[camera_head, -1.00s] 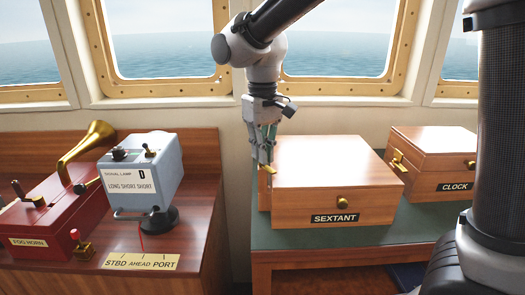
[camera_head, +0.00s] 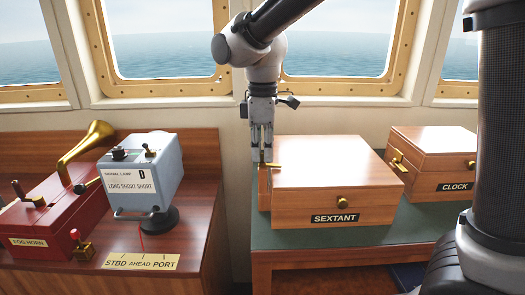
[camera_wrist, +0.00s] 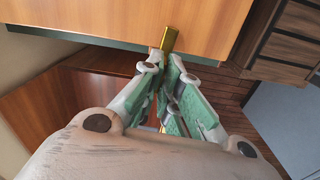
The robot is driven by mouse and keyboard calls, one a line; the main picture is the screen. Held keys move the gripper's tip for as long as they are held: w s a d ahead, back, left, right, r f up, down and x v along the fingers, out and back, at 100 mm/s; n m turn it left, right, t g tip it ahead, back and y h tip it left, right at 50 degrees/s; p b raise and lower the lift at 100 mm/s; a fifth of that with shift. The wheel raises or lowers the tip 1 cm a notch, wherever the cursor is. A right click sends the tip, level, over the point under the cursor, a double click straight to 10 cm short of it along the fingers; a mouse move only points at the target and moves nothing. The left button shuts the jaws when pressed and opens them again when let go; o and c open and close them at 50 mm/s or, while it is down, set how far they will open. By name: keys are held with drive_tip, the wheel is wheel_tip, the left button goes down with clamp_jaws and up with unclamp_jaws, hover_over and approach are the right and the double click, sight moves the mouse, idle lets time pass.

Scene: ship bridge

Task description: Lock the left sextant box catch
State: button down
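The wooden sextant box (camera_head: 300,207) sits on the green-topped table in the head view, with its lid down. Its brass catch (camera_head: 276,165) is at the upper left side, with the bar pointing right over the lid's edge. My gripper (camera_head: 262,160) points straight down at this catch. In the wrist view the brass bar (camera_wrist: 171,38) sticks out past the fingertips of my gripper (camera_wrist: 164,63). The green-padded fingers are close together around the catch. The fingers hide the catch's pivot.
The clock box (camera_head: 432,155) stands to the right on the same table (camera_head: 375,245). On the left desk are the blue signal lamp (camera_head: 145,170), the red fog horn (camera_head: 55,222) and a small brass lever with a red knob (camera_head: 80,245). A gap separates desk and table.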

drive_tip(key=shift+n, duration=0.6)
drive_tip(key=c, duration=1.7)
unclamp_jaws()
drive_tip(key=shift+o, duration=0.2)
drive_tip(key=shift+r, duration=0.1)
wheel_tip(320, 180, up, 12)
